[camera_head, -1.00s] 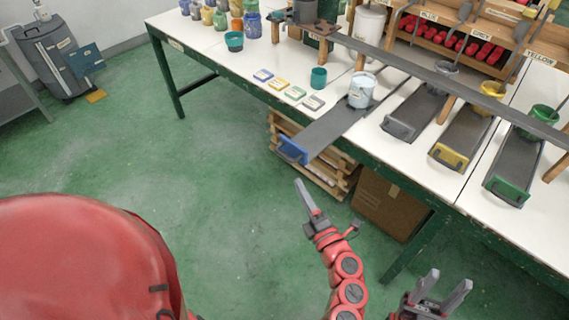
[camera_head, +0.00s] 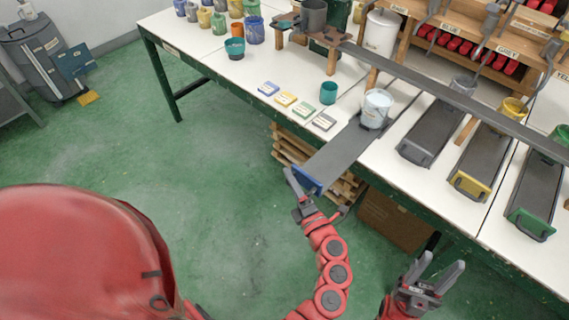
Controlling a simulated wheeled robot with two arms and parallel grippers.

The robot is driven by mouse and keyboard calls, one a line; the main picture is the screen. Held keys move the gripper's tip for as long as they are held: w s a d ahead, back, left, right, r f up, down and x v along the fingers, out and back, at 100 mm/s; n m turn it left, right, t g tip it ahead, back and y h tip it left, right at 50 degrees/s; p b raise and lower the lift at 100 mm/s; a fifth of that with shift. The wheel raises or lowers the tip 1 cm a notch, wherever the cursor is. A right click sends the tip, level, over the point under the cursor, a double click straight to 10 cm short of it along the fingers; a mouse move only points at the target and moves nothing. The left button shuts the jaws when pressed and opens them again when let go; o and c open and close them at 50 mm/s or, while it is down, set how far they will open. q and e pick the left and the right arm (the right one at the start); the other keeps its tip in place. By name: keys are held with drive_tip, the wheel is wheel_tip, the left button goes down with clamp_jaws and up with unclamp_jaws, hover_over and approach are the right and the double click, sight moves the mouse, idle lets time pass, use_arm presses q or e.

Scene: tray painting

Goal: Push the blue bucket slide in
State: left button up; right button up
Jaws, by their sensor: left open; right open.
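The blue bucket slide is a grey board (camera_head: 341,154) with a blue front end (camera_head: 307,181), pulled out over the table's front edge. A white bucket (camera_head: 376,107) stands upright at its far end, on the table side. My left gripper (camera_head: 293,184) is at the blue front end, on its near left side. It overlaps the blue end in the picture; whether it touches, I cannot tell. It is open and holds nothing that I can see. My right gripper (camera_head: 441,272) is open and empty, low in front of the table.
Grey, yellow (camera_head: 469,185) and green (camera_head: 530,223) ended slides lie on the white table (camera_head: 220,66) to the right. A long grey rail (camera_head: 450,95) runs above the slides. Wooden pallets (camera_head: 290,146) and a cardboard box (camera_head: 392,217) are under the table.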

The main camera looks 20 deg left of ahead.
use_arm(q)
drive_tip(key=shift+w+a, duration=0.25)
drive_tip(key=shift+r, duration=0.1)
drive_tip(key=shift+c, duration=0.3)
clamp_jaws()
drive_tip(key=shift+r, duration=0.15)
idle(0.8)
